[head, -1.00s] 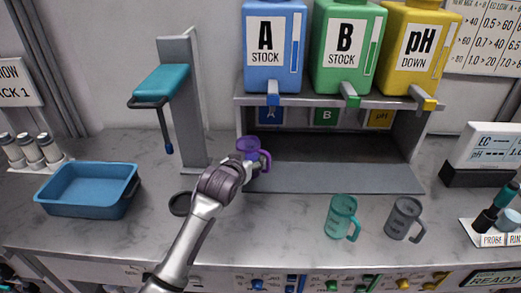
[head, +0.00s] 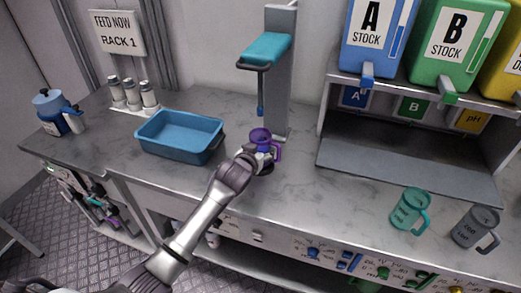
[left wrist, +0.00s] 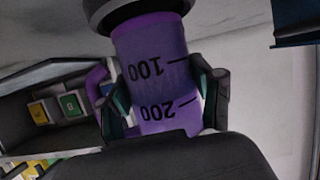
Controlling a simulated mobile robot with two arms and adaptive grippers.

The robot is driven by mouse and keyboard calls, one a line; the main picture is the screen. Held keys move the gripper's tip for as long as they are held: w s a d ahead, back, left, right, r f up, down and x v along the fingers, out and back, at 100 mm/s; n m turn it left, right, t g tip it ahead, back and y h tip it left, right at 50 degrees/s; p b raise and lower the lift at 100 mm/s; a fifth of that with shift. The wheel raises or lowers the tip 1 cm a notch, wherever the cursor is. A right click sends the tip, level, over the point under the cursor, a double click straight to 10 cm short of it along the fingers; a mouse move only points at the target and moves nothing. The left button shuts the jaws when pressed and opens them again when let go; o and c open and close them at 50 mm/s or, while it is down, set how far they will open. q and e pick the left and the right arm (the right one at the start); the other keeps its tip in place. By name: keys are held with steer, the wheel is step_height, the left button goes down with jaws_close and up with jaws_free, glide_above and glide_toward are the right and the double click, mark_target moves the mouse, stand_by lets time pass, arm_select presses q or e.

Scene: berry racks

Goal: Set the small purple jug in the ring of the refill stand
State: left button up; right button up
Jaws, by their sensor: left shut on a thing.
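The small purple jug (head: 260,135) stands upright at the foot of the refill stand (head: 279,75), under its teal arm, with its handle to the right. My left gripper (head: 264,154) is shut on it. In the left wrist view the gripper's fingers (left wrist: 162,98) hold both sides of the jug (left wrist: 155,65), whose marks 100 and 200 appear upside down. A dark round rim, seemingly the ring (left wrist: 125,8), surrounds the jug's base end there. I cannot tell whether the jug is fully seated. In the head view the gripper mostly hides the ring. My right gripper is out of view.
A blue tray (head: 150,146) lies left of the stand. A grey dispenser shelf (head: 345,148) with stock tanks stands to the right. A teal jug (head: 408,211) and a grey jug (head: 472,229) stand at the right front. Small bottles (head: 132,94) stand behind the tray.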

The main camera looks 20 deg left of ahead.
arm_select(q)
steer(key=shift+f, duration=0.5)
steer(key=shift+f, duration=0.2)
stand_by(0.3)
steer(key=o, duration=1.6)
steer(key=shift+f, duration=0.15)
steer(key=shift+s, duration=0.1)
steer(key=v, duration=1.2)
steer(key=shift+a, duration=0.1)
